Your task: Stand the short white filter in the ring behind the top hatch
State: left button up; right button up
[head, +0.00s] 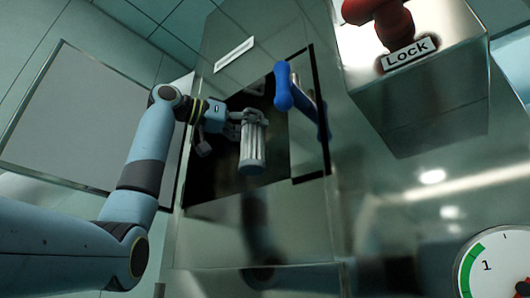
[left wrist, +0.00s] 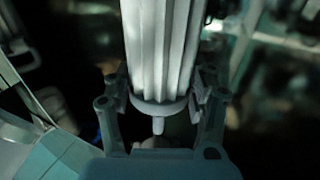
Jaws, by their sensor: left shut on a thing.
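My left gripper (head: 236,124) is shut on the short white filter (head: 252,147) in front of the dark hatch opening (head: 204,170). The filter is a ribbed pale cylinder, close to upright in the head view. In the left wrist view the filter (left wrist: 165,50) stands between the two fingers (left wrist: 158,100), with its round end cap and a small peg towards the wrist. The hatch door (head: 318,110), with a blue handle (head: 285,87), stands open at the right of the opening. The ring cannot be made out in the dark interior. My right gripper is not in view.
A metal box with a red knob and a "Lock" label (head: 408,54) juts out at the upper right. A dial gauge (head: 495,265) is at the lower right. A grey panel (head: 85,115) is on the left, behind my left arm.

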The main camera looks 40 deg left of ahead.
aim_at(264, 160)
pick_arm(q)
jog(key=w, duration=0.1)
jog(key=w+p, duration=0.1)
jog(key=w, duration=0.1)
jog(key=shift+w+d+r, duration=0.15)
jog(key=shift+w+r, duration=0.1)
jog(key=shift+w, duration=0.15)
jog(key=f, duration=0.2)
jog(key=shift+w+f, duration=0.3)
notch_tip(264, 160, down, 4)
jog(key=shift+s+r+p, duration=0.1)
jog(key=shift+r+p, duration=0.1)
jog(key=shift+p, duration=0.25)
jog(key=shift+w+f+p, duration=0.2)
jog(key=shift+f+p, duration=0.2)
jog(key=shift+f, duration=0.15)
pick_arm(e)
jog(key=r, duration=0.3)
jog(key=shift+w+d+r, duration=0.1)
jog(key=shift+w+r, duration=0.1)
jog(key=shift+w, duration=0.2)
